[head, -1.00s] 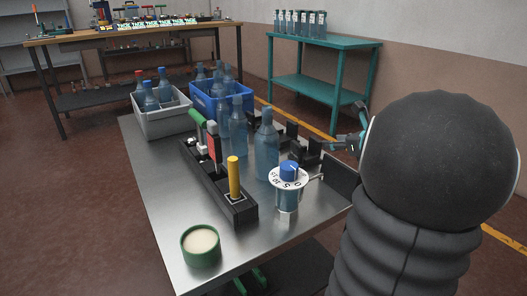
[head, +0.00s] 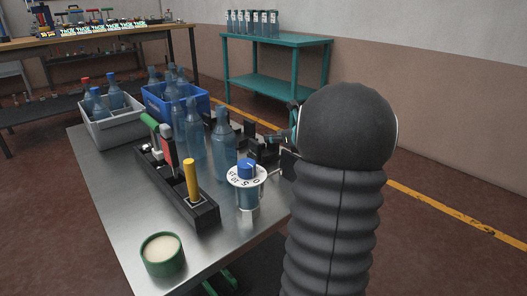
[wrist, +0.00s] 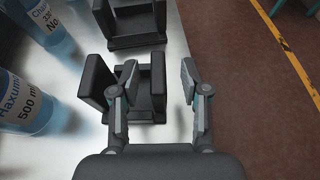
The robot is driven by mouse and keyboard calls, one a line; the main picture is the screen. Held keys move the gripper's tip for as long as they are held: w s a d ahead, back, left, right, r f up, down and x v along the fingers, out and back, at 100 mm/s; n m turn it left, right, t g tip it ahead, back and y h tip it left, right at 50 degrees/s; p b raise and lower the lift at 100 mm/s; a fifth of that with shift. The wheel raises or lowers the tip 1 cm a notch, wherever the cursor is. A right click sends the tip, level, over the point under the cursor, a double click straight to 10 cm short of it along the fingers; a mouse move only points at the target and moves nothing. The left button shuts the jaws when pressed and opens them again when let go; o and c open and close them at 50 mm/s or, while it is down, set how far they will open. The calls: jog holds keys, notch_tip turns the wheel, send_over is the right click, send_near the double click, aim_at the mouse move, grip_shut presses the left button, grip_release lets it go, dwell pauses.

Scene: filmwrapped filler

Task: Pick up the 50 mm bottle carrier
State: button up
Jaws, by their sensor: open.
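Black bottle carriers stand on the steel table; I cannot read a size on any of them. In the wrist view the nearer carrier (wrist: 95,82) has upright walls around an open middle. A second carrier (wrist: 138,42) stands beyond it. My gripper (wrist: 158,72) is open and empty. Its left finger overlaps the middle of the nearer carrier, and that carrier's right wall shows between the fingers. I cannot tell if they touch. In the head view the carriers (head: 266,153) are partly hidden behind bottles and my arm, and my gripper (head: 291,132) shows only in part.
Blue bottles (head: 225,150) stand close left of the carriers. A dial-topped bottle (head: 247,190), a black tool holder (head: 190,205) and a green tub (head: 162,254) are nearer. Grey (head: 113,132) and blue (head: 158,112) crates stand behind. The floor right of the table is clear.

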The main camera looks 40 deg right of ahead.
aim_at(268, 149)
jog(key=x, duration=0.4)
jog(key=shift+a+f, duration=0.15)
jog(key=shift+f, duration=0.05)
grip_shut()
